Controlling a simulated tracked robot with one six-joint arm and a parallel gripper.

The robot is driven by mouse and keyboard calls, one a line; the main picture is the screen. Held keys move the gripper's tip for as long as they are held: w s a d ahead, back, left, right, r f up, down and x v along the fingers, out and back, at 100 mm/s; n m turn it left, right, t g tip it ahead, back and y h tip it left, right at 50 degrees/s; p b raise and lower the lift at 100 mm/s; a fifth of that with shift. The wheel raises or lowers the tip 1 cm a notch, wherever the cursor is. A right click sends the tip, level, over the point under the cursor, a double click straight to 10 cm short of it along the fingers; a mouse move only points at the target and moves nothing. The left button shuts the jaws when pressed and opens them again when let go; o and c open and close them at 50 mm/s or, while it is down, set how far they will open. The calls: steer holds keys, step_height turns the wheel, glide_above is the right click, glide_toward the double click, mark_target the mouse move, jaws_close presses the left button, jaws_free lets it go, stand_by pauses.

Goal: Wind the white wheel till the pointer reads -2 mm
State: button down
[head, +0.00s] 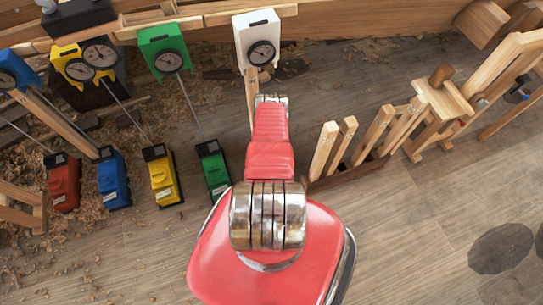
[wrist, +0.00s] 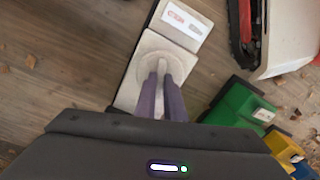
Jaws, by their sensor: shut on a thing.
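The white wheel (wrist: 180,56) is a pale round disc with a raised grip bar, on top of a white unit (wrist: 126,97) in the wrist view. My gripper (wrist: 162,82) is over the wheel, its two purple fingers shut on the grip bar. A label with red marks (wrist: 182,19) lies at the unit's far end. In the head view the white gauge housing (head: 243,32) stands at top centre with a round dark-rimmed dial (head: 262,53). Its pointer is too small to read. My arm hides the white unit and my gripper in the head view.
Green (head: 214,168), yellow (head: 162,175), blue (head: 112,178) and red (head: 63,182) units stand in a row to the left, with matching coloured gauges behind. A wooden rack (head: 345,172) stands close on the right. The floor at lower right is mostly clear.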

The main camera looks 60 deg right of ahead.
steer(key=m, duration=0.5)
steer(key=shift+a+m, duration=0.1)
steer(key=shift+m, duration=2.2)
steer(key=c, duration=1.8)
jaws_free()
steer(key=shift+c, duration=0.2)
steer(key=shift+r, duration=0.35)
step_height(320, 180, up, 13)
